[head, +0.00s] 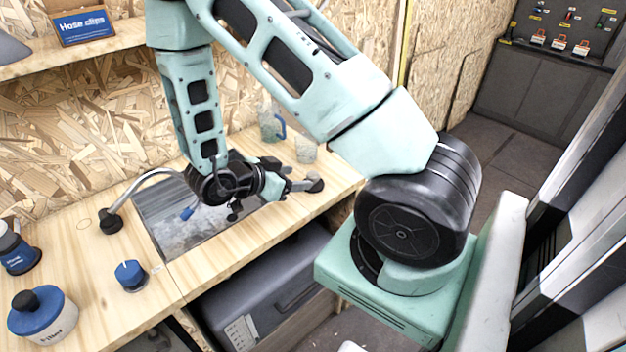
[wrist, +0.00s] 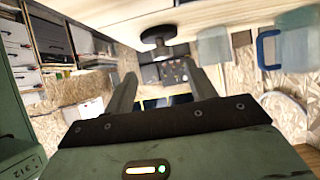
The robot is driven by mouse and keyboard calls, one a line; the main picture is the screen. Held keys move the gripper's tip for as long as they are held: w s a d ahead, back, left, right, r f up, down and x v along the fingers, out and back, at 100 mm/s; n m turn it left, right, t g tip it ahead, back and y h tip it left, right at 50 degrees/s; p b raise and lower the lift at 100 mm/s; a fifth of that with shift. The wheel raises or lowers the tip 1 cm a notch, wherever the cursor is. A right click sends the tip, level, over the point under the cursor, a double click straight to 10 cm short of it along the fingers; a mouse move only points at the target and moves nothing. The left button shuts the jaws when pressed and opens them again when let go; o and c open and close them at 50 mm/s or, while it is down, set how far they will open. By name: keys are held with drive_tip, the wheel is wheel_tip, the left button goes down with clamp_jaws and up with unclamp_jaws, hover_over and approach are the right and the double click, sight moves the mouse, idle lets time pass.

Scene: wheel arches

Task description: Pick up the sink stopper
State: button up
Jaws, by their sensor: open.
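A small black round piece with a knob, which looks like the sink stopper (head: 315,185), is on the wooden counter near its front edge, to the right of the sink. In the wrist view the stopper (wrist: 157,38) shows beyond the fingertips, roughly in line with the gap between them. My gripper (head: 297,186) is low over the counter, pointing right towards the stopper. In the wrist view my gripper (wrist: 165,80) has its two fingers apart with nothing between them. In the head view the fingertips look close to the stopper; whether they touch it I cannot tell.
A metal sink (head: 180,222) with a curved faucet (head: 140,190) lies left of my gripper. A clear jug with a blue handle (head: 271,124) and a clear cup (head: 306,150) stand behind it. A blue knobbed piece (head: 130,274) and a blue-lidded jar (head: 42,315) stand at the left.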

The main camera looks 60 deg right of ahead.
sight(312, 174)
drive_tip(key=shift+r+p+x, duration=0.1)
drive_tip(key=shift+p+x, duration=0.3)
drive_tip(key=shift+x, duration=1.1)
drive_tip(key=shift+r+p+x, duration=0.15)
drive_tip(key=shift+p+x, duration=0.2)
drive_tip(key=shift+x, duration=1.2)
drive_tip(key=shift+w+d, duration=0.15)
drive_tip(key=shift+c, duration=0.4)
drive_tip(key=c, duration=1)
